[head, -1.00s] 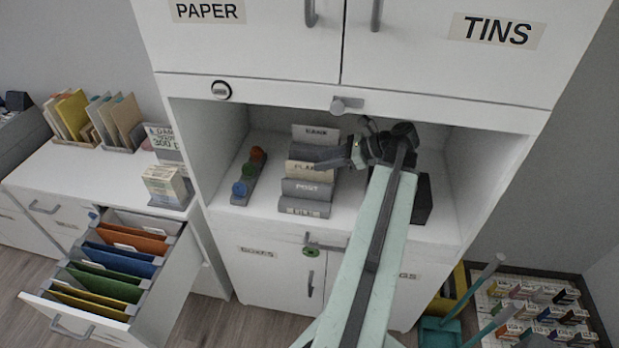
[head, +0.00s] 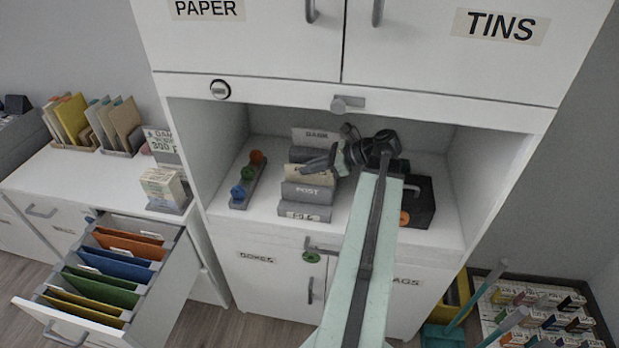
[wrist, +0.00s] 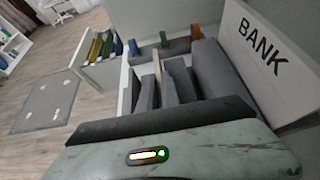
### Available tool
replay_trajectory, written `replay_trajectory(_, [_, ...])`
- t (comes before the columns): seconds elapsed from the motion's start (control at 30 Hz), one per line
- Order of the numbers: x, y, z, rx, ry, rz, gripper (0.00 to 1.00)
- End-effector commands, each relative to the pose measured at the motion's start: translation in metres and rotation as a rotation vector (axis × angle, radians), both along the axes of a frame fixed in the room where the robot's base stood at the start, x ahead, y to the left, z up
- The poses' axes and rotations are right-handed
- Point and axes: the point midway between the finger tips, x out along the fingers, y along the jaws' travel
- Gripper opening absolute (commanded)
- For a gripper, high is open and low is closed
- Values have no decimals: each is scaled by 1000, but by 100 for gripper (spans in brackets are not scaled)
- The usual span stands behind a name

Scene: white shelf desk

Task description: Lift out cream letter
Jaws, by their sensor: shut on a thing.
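The cream letter (head: 322,178) stands in the grey stepped letter rack (head: 303,213), behind the POST divider and in front of the BANK one. My gripper (head: 308,167) comes in from the right and is shut on the cream letter. Its dark jaws cover much of the letter in the head view. In the wrist view a thin cream edge (wrist: 158,66) shows among the grey pieces, and the white BANK card (wrist: 268,48) stands close on the right. The letter's lower part is hidden in the rack.
A dark box (head: 420,205) with an orange disc stands right. The cabinet's side walls and upper doors enclose the shelf. An open drawer of coloured folders (head: 112,265) juts out at lower left.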

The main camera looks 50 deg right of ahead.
Motion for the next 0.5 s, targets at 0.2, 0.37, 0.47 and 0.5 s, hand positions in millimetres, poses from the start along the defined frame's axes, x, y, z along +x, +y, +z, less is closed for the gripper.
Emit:
replay_trajectory(0.2, [0,0,6,0,0,0,0])
replay_trajectory(0.37, [0,0,29,0,0,0,0])
replay_trajectory(0.47, [0,0,50,0,0,0,0])
replay_trajectory(0.5, [0,0,59,0,0,0,0])
